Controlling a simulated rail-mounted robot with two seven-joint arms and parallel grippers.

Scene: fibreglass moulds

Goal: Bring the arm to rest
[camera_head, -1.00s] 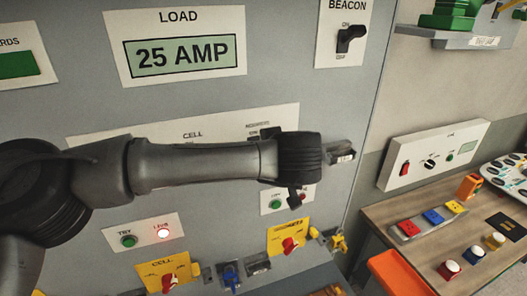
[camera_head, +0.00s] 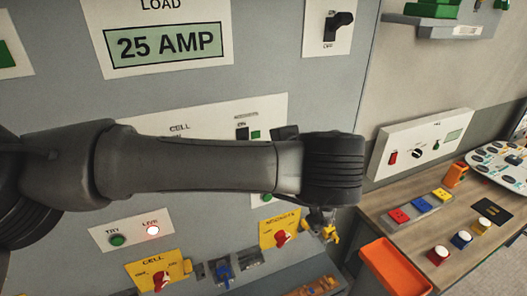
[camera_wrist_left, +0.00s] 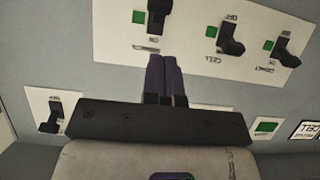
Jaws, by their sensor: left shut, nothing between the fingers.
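My left arm (camera_head: 190,168) comes in from the left of the head view and reaches across the grey panel. Its dark ribbed wrist end (camera_head: 333,170) is in front of the panel's right edge. The left gripper (camera_wrist_left: 166,80) shows in the left wrist view with its two dark fingers together and nothing between them. It points toward a pale switch plate (camera_wrist_left: 120,30) with several black levers and green lights; I cannot tell the gap. In the head view the fingers are hidden or too unclear to make out. My right gripper is in neither view.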

